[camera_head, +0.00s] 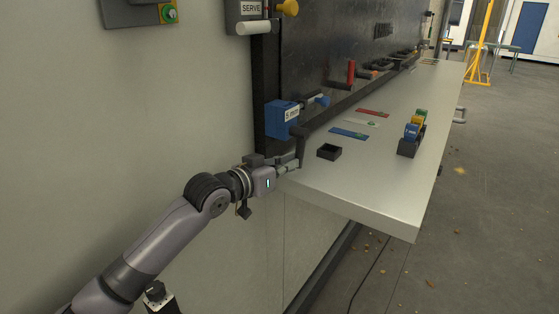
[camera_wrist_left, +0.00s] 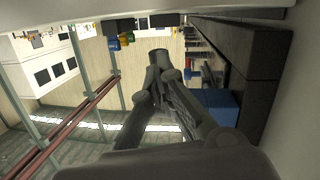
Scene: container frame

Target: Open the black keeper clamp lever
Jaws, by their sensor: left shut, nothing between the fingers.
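A black lever (camera_head: 302,145) stands roughly upright at the near left corner of the grey shelf, just below the blue box. My left gripper (camera_head: 297,164) is at the foot of this lever, very close to it; I cannot tell whether they touch. Its fingers are shut and hold nothing. In the left wrist view the dark gripper fingers (camera_wrist_left: 168,82) converge in the middle, and a dark rounded end shows at their tips; I cannot tell whether that is the lever. The clamp's base is hidden behind the gripper. My right gripper is not in view.
The blue box labelled 5 mm (camera_head: 282,118) is fixed above the lever; blue also shows in the left wrist view (camera_wrist_left: 217,106). A small black tray (camera_head: 329,152), coloured strips (camera_head: 349,133) and a rack of coloured spools (camera_head: 412,132) are on the shelf (camera_head: 375,182). The shelf's near end is clear.

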